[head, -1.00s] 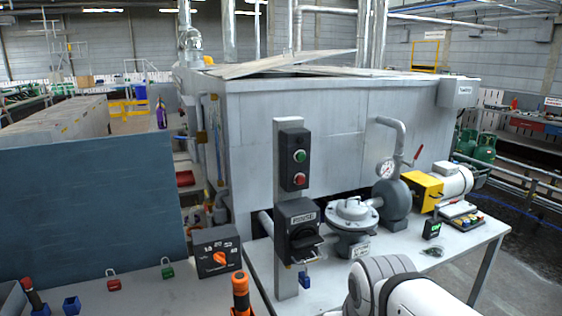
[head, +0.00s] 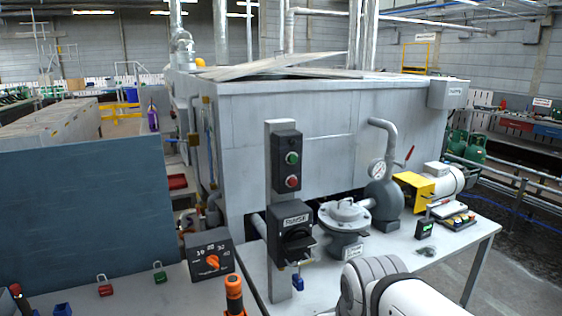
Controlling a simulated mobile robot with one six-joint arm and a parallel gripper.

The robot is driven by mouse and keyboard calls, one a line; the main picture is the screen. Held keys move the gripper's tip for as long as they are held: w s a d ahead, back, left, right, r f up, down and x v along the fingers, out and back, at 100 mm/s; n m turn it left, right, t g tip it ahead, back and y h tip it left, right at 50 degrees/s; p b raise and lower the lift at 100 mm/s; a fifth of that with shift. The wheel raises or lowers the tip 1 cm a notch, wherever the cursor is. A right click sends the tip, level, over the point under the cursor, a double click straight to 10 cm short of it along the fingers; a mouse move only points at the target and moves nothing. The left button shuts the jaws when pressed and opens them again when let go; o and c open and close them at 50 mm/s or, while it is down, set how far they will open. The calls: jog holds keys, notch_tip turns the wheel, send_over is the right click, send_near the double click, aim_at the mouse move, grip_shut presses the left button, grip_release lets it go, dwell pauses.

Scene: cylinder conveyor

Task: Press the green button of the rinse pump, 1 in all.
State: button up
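The green button (head: 292,158) sits above a red button (head: 292,181) on a black control box (head: 286,162). The box is fixed high on an upright grey post (head: 282,226). Below it on the same post is a black switch box (head: 291,233) with a rotary handle and a label that seems to read RINSE. A blue padlock (head: 298,282) hangs under it. A grey domed pump or valve body (head: 344,222) stands to the right of the post. My white arm shows at the bottom right, below the buttons; my gripper is out of view.
A dial box (head: 211,254) with an orange knob, red (head: 105,288) and green (head: 160,275) padlocks and an orange-topped tool (head: 234,292) are at the front left. A yellow-guarded motor (head: 430,184) stands right on the table. A large grey tank fills the back.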

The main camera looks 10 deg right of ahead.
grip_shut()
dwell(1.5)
